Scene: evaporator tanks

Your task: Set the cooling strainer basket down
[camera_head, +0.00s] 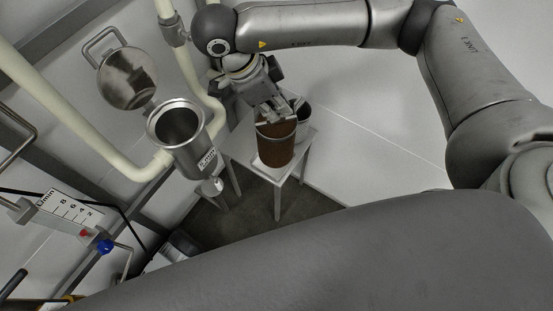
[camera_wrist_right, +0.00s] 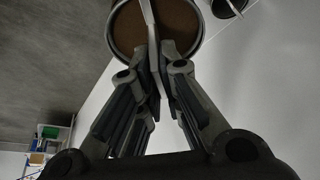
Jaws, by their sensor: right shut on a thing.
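The strainer basket (camera_head: 275,147) is a brown cylinder with a metal rim and a handle across its top. It looks upright, over the top of a small light stand (camera_head: 297,160); I cannot tell whether its bottom touches the stand. My right gripper (camera_head: 271,110) is above the basket, shut on its handle. In the right wrist view the fingers (camera_wrist_right: 159,82) close on the thin handle, with the basket (camera_wrist_right: 180,27) and its brown inside beyond them. My left gripper is not in view.
A grey container (camera_head: 303,122) stands behind the basket on the stand. To the left are an open steel strainer housing (camera_head: 180,127) and its swung-open round lid (camera_head: 127,78), among cream pipes (camera_head: 120,168). A flow gauge (camera_head: 68,208) is at lower left.

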